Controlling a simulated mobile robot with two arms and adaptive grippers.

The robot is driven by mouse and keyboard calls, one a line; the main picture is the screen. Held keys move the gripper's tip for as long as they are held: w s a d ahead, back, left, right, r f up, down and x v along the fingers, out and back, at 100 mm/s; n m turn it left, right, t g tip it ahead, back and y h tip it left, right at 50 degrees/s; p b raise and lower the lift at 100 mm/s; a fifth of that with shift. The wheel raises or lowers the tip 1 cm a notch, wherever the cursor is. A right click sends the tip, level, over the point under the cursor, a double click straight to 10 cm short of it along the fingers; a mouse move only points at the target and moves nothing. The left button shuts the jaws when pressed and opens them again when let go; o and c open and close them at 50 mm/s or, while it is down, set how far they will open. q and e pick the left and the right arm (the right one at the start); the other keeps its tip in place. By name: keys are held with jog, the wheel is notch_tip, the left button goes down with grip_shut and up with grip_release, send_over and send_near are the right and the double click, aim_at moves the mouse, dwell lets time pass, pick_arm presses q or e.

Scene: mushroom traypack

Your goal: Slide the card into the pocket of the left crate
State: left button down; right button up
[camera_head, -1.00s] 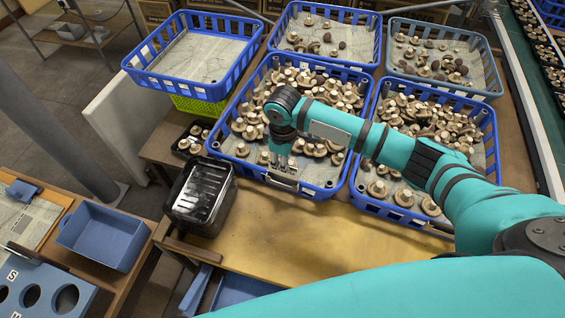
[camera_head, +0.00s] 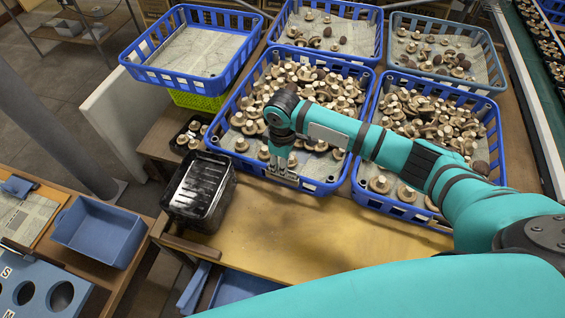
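The left crate (camera_head: 322,184) is a blue slatted crate full of brown-and-white mushrooms, in the middle of the head view. My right gripper (camera_head: 283,175) points down at the crate's front wall, left of the wall's middle. Its grey fingers are small and overlap the place of the pocket, so the pocket is mostly hidden. I cannot make out a card in the fingers or in the pocket. Whether the fingers are open or shut does not show. My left gripper is out of view.
A second blue crate of mushrooms (camera_head: 402,213) stands to the right. Other crates stand behind, one empty-looking (camera_head: 140,73) at the back left. A black container (camera_head: 192,218) sits left of the bare yellowish tabletop (camera_head: 290,240). A blue-grey bin (camera_head: 98,236) is at lower left.

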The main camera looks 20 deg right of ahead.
jog(key=shift+o, duration=0.6)
notch_tip(320, 180, up, 12)
jog(key=shift+f, duration=0.1)
dwell(0.5)
